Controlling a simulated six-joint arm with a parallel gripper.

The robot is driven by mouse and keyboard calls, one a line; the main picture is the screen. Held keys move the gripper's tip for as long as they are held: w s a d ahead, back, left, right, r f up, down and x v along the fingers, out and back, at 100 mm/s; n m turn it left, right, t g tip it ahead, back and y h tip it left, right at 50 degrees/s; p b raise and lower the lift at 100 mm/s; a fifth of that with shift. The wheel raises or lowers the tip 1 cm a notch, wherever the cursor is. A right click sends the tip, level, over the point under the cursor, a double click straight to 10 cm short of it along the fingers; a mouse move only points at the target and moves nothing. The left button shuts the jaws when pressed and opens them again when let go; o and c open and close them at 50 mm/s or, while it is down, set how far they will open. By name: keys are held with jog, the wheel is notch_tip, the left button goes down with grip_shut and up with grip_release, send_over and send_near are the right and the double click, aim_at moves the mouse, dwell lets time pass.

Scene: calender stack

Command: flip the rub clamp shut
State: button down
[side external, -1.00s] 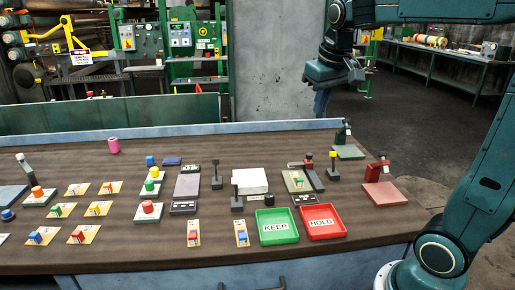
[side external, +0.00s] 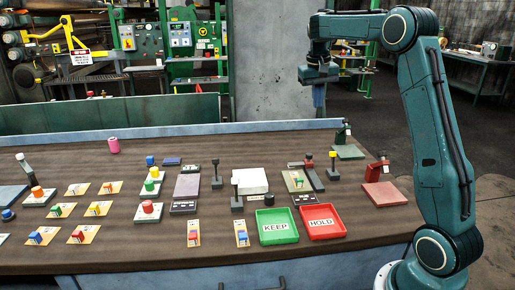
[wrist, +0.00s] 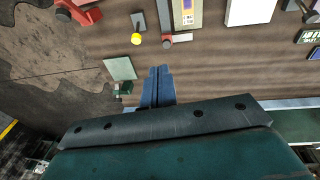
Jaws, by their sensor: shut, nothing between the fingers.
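The likely rub clamp (side external: 299,165) is a dark arm with a red end, lying beside and partly over a pale sample card (side external: 294,184) on the bench. Its label is too small to read, so I cannot be sure which fixture it is. In the wrist view its red part (wrist: 167,42) shows beyond my fingertips, beside the card (wrist: 188,12). My gripper (side external: 319,112) hangs shut and empty above the bench's back edge, apart from everything. In the wrist view its fingers (wrist: 158,72) are together.
A yellow-knobbed post (side external: 332,160) stands close right of the clamp. A green-plate fixture (side external: 348,152) and a red-plate fixture (side external: 385,193) stand further right. A green KEEP tray (side external: 277,227) and red HOLD tray (side external: 323,222) lie in front. A white block (side external: 250,181) is left.

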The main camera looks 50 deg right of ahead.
aim_at(333, 161)
jog(key=d+f+m+g+y, duration=0.1)
jog(key=d+f+m, duration=0.2)
jog(key=d+f, duration=0.8)
jog(key=shift+d+y, duration=0.3)
jog(key=shift+d, duration=0.85)
jog(key=shift+s+f, duration=0.1)
jog(key=shift+f, duration=0.1)
jog(key=f, duration=0.6)
jog(key=s+f, duration=0.1)
jog(key=f, duration=0.2)
jog(key=shift+d, duration=0.15)
jog(key=shift+f, duration=0.25)
jog(key=shift+s+a+r, duration=0.25)
jog(key=shift+s+a, duration=0.05)
jog(key=shift+a, duration=0.25)
jog(key=shift+s+a+r, duration=0.2)
jog(key=shift+s+a, duration=0.05)
jog(key=shift+a, duration=0.3)
jog(key=shift+s+a+r, duration=0.25)
jog(key=shift+s+a, duration=0.05)
jog(key=shift+a, duration=0.25)
